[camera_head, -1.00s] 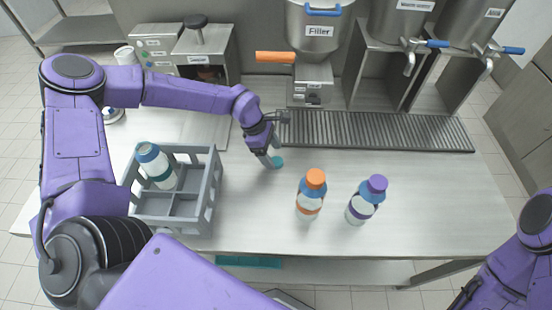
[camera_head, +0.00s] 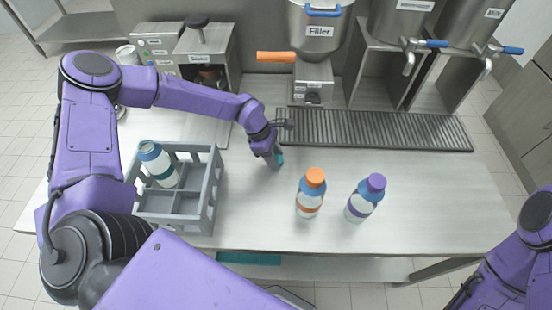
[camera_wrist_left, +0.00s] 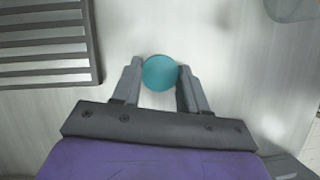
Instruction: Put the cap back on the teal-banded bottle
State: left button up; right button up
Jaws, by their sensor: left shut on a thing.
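The teal-banded bottle (camera_head: 158,165) stands, slightly tilted in the picture, in the back left compartment of the grey crate (camera_head: 213,190). It has a blue shoulder and no cap on its mouth. My left gripper (camera_head: 277,160) is over the table, right of the crate, pointing down. It is shut on the teal cap (camera_head: 281,157). In the left wrist view the round cap (camera_wrist_left: 160,73) sits between the two fingers (camera_wrist_left: 160,82). I cannot tell whether the cap still touches the table. My right arm shows at the right edge; its gripper is out of view.
An orange-capped bottle (camera_head: 310,193) and a purple-capped bottle (camera_head: 365,198) stand right of the crate. A slotted drain grille (camera_head: 375,130) lies behind, below the filler (camera_head: 319,35). The other crate compartments look empty. The right side of the table is clear.

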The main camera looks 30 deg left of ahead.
pick_arm(q)
jog(key=shift+r, duration=0.5)
jog(key=s+r+b, duration=0.1)
jog(key=s+r, duration=0.3)
jog(key=r, duration=0.3)
jog(key=shift+a+r+b, duration=0.25)
jog(key=shift+a+b, duration=0.1)
jog(key=shift+a, duration=0.05)
jog(key=s+r, duration=0.1)
jog(key=s, duration=0.2)
jog(key=s+a+r, duration=0.1)
jog(key=s+r, duration=0.1)
jog(key=s, duration=0.1)
jog(key=s+a+r, duration=0.1)
jog(key=s, duration=0.3)
jog(key=shift+r, duration=0.3)
jog(key=shift+w, duration=0.1)
